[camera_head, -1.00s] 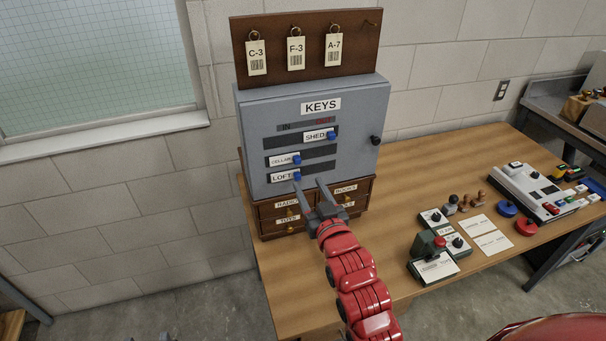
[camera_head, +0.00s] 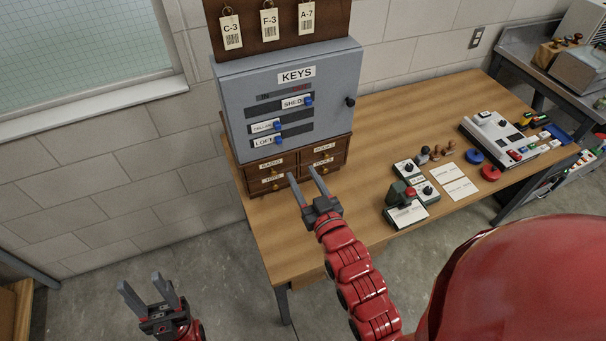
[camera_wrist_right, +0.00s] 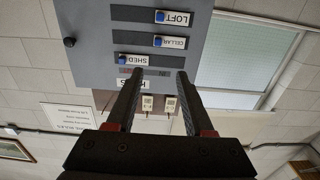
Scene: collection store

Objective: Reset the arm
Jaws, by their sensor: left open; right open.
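My right gripper (camera_head: 303,174) is open and empty. It is in front of the small drawer chest, below the grey KEYS box (camera_head: 330,85), and apart from both. In the right wrist view my open fingers (camera_wrist_right: 160,73) point toward the KEYS box, which appears upside down. My left gripper (camera_head: 141,281) is open and empty over the floor at the lower left. On the KEYS box, the SHED slider (camera_head: 308,101) is at the right of its slot. The CELLAR slider (camera_head: 278,125) and LOFT slider (camera_head: 278,141) are toward the left.
The drawer chest (camera_head: 265,187) under the box stands on the wooden table (camera_head: 380,175). A tag board (camera_head: 335,18) is above. The front left of the table is clear.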

